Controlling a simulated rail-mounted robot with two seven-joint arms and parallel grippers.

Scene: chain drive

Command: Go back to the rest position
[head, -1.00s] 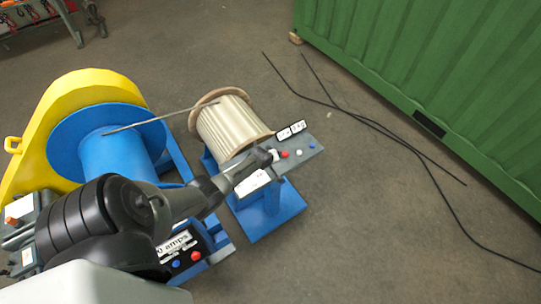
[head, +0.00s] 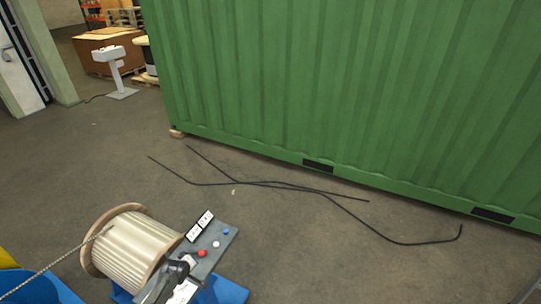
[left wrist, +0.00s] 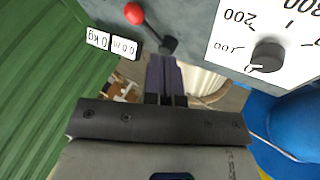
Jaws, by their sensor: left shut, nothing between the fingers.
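My left gripper (head: 176,272) is at the bottom of the head view, over the grey control panel (head: 214,241) of the rope spool stand. In the left wrist view its fingers (left wrist: 165,68) are together and empty. They point at the panel, close to a red-knobbed lever (left wrist: 137,17); I cannot tell whether they touch it. A dial (left wrist: 268,57) and two small displays (left wrist: 112,42) also show on the panel. My right gripper is in neither view.
The rope spool (head: 135,250) stands on a blue frame at the lower left, with its rope running left. Black cables (head: 270,184) lie on the floor before a green container (head: 330,90). A scale on a post (head: 112,70) stands at the back left.

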